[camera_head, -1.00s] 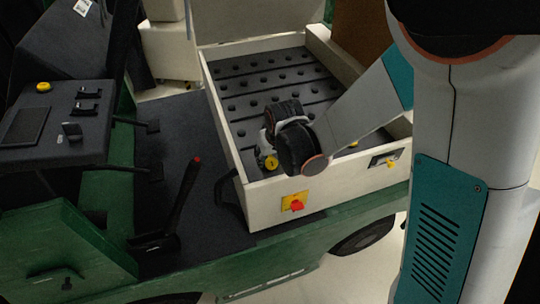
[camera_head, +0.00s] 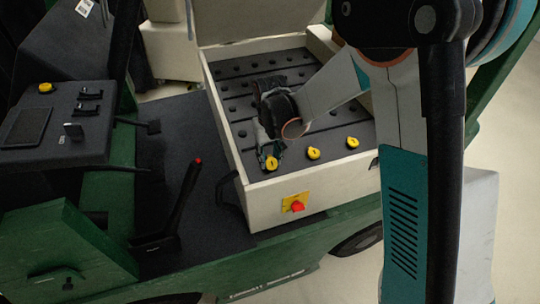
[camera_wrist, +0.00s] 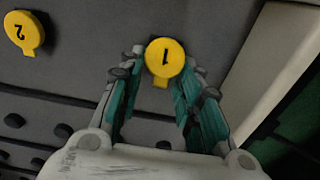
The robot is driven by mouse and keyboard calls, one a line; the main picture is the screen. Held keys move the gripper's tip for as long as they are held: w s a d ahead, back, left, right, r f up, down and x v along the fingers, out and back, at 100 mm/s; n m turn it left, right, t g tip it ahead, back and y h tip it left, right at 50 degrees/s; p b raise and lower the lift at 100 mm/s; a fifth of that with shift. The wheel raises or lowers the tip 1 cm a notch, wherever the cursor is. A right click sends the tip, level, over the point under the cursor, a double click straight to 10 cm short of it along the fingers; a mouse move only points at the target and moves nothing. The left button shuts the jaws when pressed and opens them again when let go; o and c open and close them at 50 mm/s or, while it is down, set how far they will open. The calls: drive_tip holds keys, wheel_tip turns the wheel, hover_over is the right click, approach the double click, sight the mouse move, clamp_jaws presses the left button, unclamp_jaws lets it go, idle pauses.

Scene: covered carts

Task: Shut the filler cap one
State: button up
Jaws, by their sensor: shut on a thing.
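Filler cap one (camera_wrist: 165,57) is a round yellow lid with a black "1" and a small tab, seen face-on in the wrist view. It also shows in the head view (camera_head: 271,163), at the front left of the battery top. My gripper (camera_wrist: 160,76) has its teal-padded fingers on either side of this cap, shut on it at the tips. In the head view my gripper (camera_head: 269,152) reaches down to the cap from behind. I cannot tell whether the lid is fully seated.
Cap two (camera_wrist: 25,33) is beside it; it also shows in the head view (camera_head: 313,153), with another yellow cap (camera_head: 352,142) to its right. A cream box wall (camera_head: 310,174) surrounds the battery, with a red knob (camera_head: 297,206) on its front. A black lever (camera_head: 180,207) stands left.

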drive_tip(key=shift+w+f+g+h, duration=0.25)
drive_tip(key=shift+f+g+h, duration=0.05)
drive_tip(key=shift+g, duration=0.5)
drive_tip(key=o, duration=1)
drive_tip(key=shift+o, duration=0.2)
wheel_tip(320, 180, up, 12)
drive_tip(key=w, duration=0.1)
drive_tip(key=shift+w+a, duration=0.2)
drive_tip(key=shift+a, duration=0.05)
drive_tip(key=shift+f, duration=0.1)
